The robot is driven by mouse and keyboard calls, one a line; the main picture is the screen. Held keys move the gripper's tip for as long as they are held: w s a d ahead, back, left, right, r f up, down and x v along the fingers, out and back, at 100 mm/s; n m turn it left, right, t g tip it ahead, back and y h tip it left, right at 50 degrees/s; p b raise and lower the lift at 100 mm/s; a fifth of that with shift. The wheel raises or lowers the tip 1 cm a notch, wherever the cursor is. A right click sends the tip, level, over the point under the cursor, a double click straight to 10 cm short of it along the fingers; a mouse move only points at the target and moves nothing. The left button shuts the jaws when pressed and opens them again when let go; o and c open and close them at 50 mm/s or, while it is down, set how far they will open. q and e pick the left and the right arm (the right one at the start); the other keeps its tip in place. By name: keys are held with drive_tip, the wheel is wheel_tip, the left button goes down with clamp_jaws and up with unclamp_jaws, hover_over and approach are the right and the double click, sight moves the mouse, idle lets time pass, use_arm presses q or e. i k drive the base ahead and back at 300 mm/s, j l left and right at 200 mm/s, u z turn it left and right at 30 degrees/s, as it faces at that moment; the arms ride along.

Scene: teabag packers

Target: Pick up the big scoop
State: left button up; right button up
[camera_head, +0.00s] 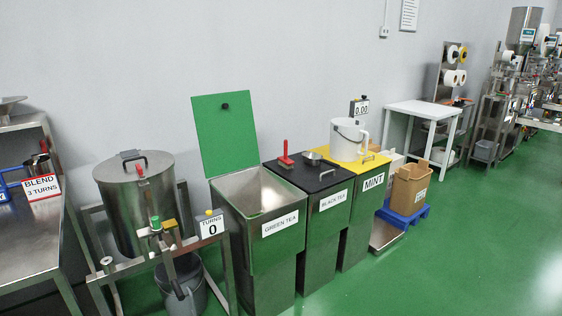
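A metal scoop (313,158) lies on the black lid of the BLACK TEA bin (327,208), towards its back right. I cannot tell for certain whether it is the big scoop. A red-handled tool (285,153) lies to its left on the same lid. Another small metal vessel (38,165) with a dark handle stands on the steel table at the far left. Neither of my grippers is in view.
The GREEN TEA bin (280,224) has its green lid (226,133) raised. A white bucket (347,141) stands on the yellow MINT lid (379,164). A steel drum (137,208) stands left. A cardboard box (409,188) stands right. Green floor (450,260) is clear at front right.

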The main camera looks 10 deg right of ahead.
sight(320, 162)
drive_tip(key=i+l+z, duration=0.1)
drive_tip(key=z, duration=0.3)
drive_tip(key=i+z, duration=0.55)
drive_tip(key=z, duration=0.2)
drive_tip(key=i+l+u, duration=0.15)
drive_tip(key=i, duration=0.25)
drive_tip(key=i+l+u, duration=0.15)
drive_tip(key=i+l, duration=0.2)
